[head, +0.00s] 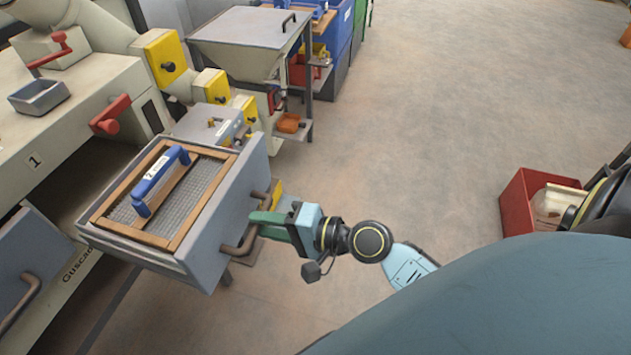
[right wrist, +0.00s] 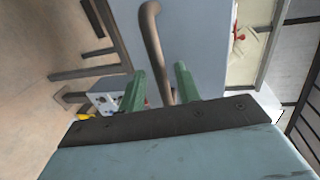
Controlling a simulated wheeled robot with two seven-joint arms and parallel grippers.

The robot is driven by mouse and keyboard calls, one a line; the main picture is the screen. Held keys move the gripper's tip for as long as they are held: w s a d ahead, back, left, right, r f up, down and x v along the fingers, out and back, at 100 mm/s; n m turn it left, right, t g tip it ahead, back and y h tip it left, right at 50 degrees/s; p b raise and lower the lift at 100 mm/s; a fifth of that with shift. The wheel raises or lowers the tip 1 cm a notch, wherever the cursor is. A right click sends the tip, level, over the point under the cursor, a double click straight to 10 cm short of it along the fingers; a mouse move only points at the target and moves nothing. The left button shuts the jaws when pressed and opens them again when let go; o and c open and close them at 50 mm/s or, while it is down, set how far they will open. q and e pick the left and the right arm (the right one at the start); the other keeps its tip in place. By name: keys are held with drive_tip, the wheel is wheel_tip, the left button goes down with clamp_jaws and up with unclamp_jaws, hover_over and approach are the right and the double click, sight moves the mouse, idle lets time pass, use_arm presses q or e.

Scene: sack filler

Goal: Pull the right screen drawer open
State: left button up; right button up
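The right screen drawer (head: 225,228) is a grey box standing out from the cream machine. A wood-framed mesh screen (head: 187,200) with a blue handle marked 2 lies in it. A brown bar handle (head: 233,250) is on the drawer's front face; it also shows in the right wrist view (right wrist: 151,27). My right gripper (head: 259,224) is at this handle. In the right wrist view its two green fingers (right wrist: 158,68) stand apart on either side of the bar, with visible gaps. My left gripper is not in view.
Another drawer (head: 28,245) with a brown handle is at the lower left, under the cream machine marked 1 (head: 75,110). A grey hopper stand (head: 250,40) is behind. A red bin (head: 515,205) is at right. The floor between is clear.

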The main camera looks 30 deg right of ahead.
drive_tip(key=b+v, duration=0.3)
drive_tip(key=v, duration=0.8)
drive_tip(key=shift+s, duration=0.15)
drive_tip(key=s+d+f+n+g+h+b, duration=0.1)
drive_tip(key=s+d+f+g+h, duration=0.15)
drive_tip(key=f, duration=0.95)
drive_tip(key=s+d+f+n+g+h+b, duration=0.1)
drive_tip(key=d+f+h, duration=0.25)
drive_tip(key=f, duration=0.85)
drive_tip(key=s+d+f+n+g+h, duration=0.1)
drive_tip(key=d+f+h, duration=0.15)
drive_tip(key=f, duration=0.95)
drive_tip(key=s+a+f+n+g, duration=0.1)
drive_tip(key=s+f+n+g, duration=0.1)
drive_tip(key=s+f, duration=0.4)
drive_tip(key=s+a+f+n+g+h+b, duration=0.1)
drive_tip(key=s+a+f+n+g, duration=0.1)
drive_tip(key=s+f+n, duration=0.2)
drive_tip(key=s+a+f+n+g+b, duration=0.1)
drive_tip(key=s+f+n+g, duration=0.1)
drive_tip(key=s+f, duration=0.7)
drive_tip(key=s+n, duration=0.1)
drive_tip(key=s, duration=0.2)
drive_tip(key=shift+a+f+n+g, duration=0.25)
drive_tip(key=shift+f+n+g, duration=0.1)
drive_tip(key=shift+f+n, duration=0.05)
